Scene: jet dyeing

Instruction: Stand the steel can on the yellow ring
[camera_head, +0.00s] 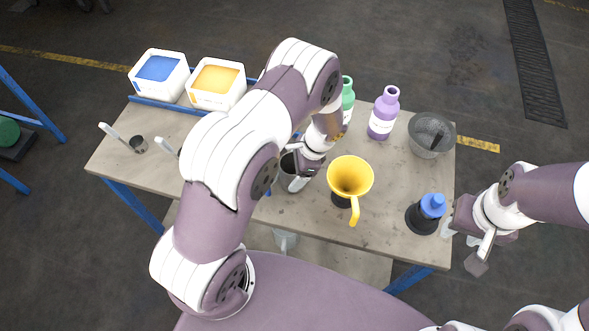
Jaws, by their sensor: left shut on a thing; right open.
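My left gripper (298,176) is over the middle of the table, shut on a grey metal can (286,169) with a dark open top, which I take to be the steel can. My arm and fingers cover part of it. I cannot tell whether its base touches the table. I cannot make out the yellow ring; my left arm hides much of the table there. My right gripper (463,247) is open and empty, just off the table's right edge.
A yellow funnel (350,174) stands right of the can. A dark bottle with a blue cap (433,205), a grey bowl (431,134), a purple bottle (383,115) and a green bottle (348,95) stand on the table (402,178). Two white tubs (159,73) sit at the back left.

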